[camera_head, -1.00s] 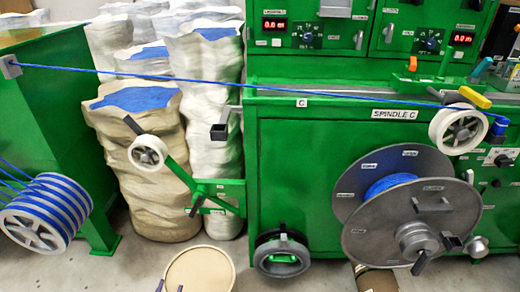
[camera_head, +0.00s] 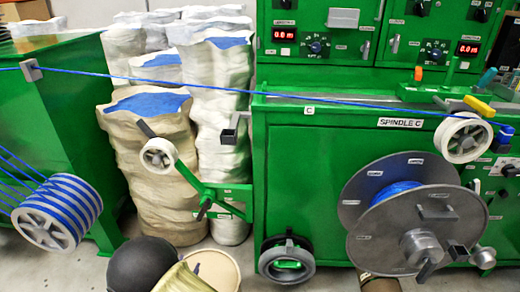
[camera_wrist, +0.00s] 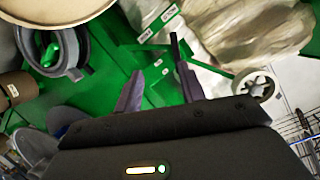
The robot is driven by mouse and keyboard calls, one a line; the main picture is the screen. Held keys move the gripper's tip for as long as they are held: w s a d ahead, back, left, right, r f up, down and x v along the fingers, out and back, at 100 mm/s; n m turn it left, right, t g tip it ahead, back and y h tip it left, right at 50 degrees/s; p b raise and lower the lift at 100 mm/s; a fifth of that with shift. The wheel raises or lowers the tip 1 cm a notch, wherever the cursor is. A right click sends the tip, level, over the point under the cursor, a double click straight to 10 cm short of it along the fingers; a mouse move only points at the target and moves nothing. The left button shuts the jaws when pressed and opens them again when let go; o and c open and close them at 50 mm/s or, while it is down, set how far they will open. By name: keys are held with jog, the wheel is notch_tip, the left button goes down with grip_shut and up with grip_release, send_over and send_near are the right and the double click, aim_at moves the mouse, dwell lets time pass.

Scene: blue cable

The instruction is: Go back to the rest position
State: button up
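My gripper (camera_wrist: 160,72) shows in the wrist view with its two dark fingers apart and nothing between them. In the head view the fingers cannot be made out; a dark rounded shape and a gold one at the bottom edge look like parts of my arm. The blue cable (camera_head: 250,93) runs from a bracket on the left green cabinet across to a white guide wheel (camera_head: 463,137) at the right. It hangs clear of my gripper. Blue cable is also wound on the grey spool (camera_head: 440,203) of spindle C.
A white reel with blue cable (camera_head: 60,212) stands at the left. Sacks (camera_head: 150,180) with blue tops stand behind a small white pulley (camera_head: 158,156) on a green arm. A round tan lid (camera_head: 225,268) and a dark ring (camera_head: 286,262) are low in front of the green machine.

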jog(key=w+d+r+n+g+y, duration=0.3)
jog(key=d+r+g, duration=0.5)
jog(key=d, duration=0.9)
jog(key=s+d+r+n+g+h, duration=0.1)
jog(key=s+d+r, duration=0.2)
jog(key=s+d, duration=0.3)
jog(key=s+d+r+n+g+h+p, duration=0.1)
jog(key=s+d+r+g, duration=0.2)
jog(key=d, duration=0.5)
jog(key=s+d+r+n, duration=0.1)
jog(key=s+d+r, duration=0.2)
jog(key=s+d, duration=0.35)
jog(key=w+p+v, duration=0.3)
jog(key=p+v, duration=1.2)
jog(key=p, duration=0.1)
jog(key=w+a+r+p+v, duration=0.1)
jog(key=w+p+v, duration=0.2)
jog(key=p+v, duration=1.3)
jog(key=shift+w+a+r, duration=0.4)
jog(key=shift+w+r, duration=0.05)
jog(key=shift+w, duration=0.15)
jog(key=shift+w, duration=0.1)
